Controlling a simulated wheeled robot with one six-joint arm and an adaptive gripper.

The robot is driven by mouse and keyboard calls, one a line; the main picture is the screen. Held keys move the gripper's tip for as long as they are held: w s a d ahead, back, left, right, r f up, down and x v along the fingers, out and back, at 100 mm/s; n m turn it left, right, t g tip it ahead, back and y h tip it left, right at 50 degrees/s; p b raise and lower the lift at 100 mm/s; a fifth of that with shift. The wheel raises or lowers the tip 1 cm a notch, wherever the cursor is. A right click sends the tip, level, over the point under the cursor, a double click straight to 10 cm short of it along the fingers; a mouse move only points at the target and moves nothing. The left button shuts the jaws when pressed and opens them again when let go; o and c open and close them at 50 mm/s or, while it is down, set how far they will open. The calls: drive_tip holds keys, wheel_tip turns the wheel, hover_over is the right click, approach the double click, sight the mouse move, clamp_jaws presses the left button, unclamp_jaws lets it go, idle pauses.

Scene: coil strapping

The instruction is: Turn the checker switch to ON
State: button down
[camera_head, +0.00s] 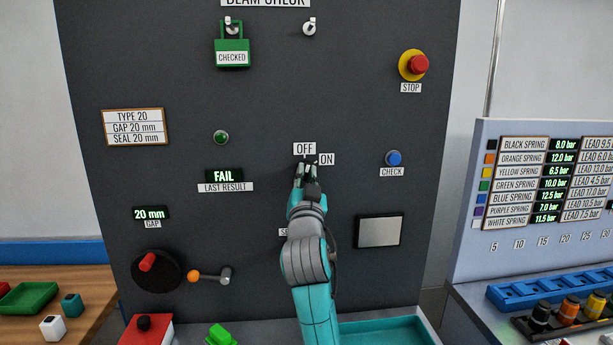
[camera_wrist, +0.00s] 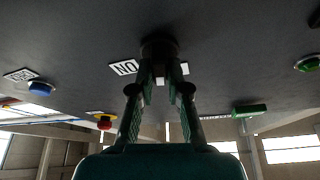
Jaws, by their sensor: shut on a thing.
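The checker switch (camera_wrist: 159,48) is a dark round knob on the dark grey panel, between my fingertips in the wrist view. In the head view my gripper (camera_head: 307,170) covers most of it, just below the OFF label (camera_head: 304,149) and left of the ON label (camera_head: 326,159). My gripper also shows in the wrist view (camera_wrist: 160,75), its two fingers closed around the knob. The ON label (camera_wrist: 124,67) appears upside down there, left of the knob. Which label the knob points to cannot be told, as my fingers hide it.
The panel carries a red STOP button (camera_head: 418,65), a blue CHECK button (camera_head: 393,158), a green lamp (camera_head: 221,137), a FAIL display (camera_head: 224,176) and a green CHECKED tag (camera_head: 232,52). The panel around the switch is clear.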

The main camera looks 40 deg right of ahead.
drive_tip(key=m+g, duration=0.1)
drive_tip(key=m, duration=0.2)
drive_tip(key=m+g+h, duration=0.1)
drive_tip(key=m, duration=0.2)
drive_tip(key=shift+r+g+h, duration=0.1)
drive_tip(key=shift+g+h, duration=0.2)
drive_tip(key=shift+g, duration=0.1)
drive_tip(key=m+g, duration=0.1)
drive_tip(key=m, duration=0.1)
drive_tip(key=m+g, duration=0.1)
drive_tip(key=m, duration=0.2)
drive_tip(key=shift+m+g, duration=0.3)
drive_tip(key=shift+m, duration=0.3)
drive_tip(key=c, duration=1.1)
unclamp_jaws()
drive_tip(key=shift+c, duration=0.2)
drive_tip(key=v, duration=1.2)
drive_tip(key=shift+f, duration=0.2)
